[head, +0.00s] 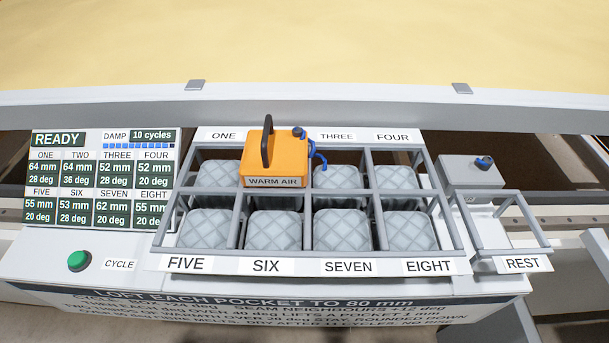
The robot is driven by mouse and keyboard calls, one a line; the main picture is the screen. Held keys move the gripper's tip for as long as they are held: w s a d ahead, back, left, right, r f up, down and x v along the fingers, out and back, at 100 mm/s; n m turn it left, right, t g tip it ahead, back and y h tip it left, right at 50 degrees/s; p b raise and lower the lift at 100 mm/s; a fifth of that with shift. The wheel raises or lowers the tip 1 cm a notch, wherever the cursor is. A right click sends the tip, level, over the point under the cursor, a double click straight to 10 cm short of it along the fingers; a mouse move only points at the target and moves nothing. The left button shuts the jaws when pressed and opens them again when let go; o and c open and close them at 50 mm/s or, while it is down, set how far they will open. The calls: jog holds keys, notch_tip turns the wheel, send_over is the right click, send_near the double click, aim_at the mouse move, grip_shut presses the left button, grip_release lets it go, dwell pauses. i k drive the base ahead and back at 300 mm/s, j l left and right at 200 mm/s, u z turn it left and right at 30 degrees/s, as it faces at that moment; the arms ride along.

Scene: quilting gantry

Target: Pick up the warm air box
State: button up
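The warm air box (275,157) is orange with a black upright handle (266,143) on its left side and a blue hose on its right. Its front is labelled WARM AIR. It stands at pocket TWO in the back row of the grey frame (240,220), between pockets ONE and THREE, and hides the pocket under it. My gripper is not in view.
Grey quilted pockets (342,230) fill the other cells. A display panel (100,178) reads READY. A green button (79,261) is marked CYCLE. A grey box (470,171) with a blue fitting stands behind the empty REST frame (512,236) at right. Yellow fabric (300,40) lies behind.

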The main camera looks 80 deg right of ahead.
aim_at(272, 157)
jog(key=k+z, duration=0.3)
jog(key=k, duration=0.2)
jog(key=k+l+z, duration=0.15)
jog(key=k+z, duration=0.15)
jog(key=k, duration=0.2)
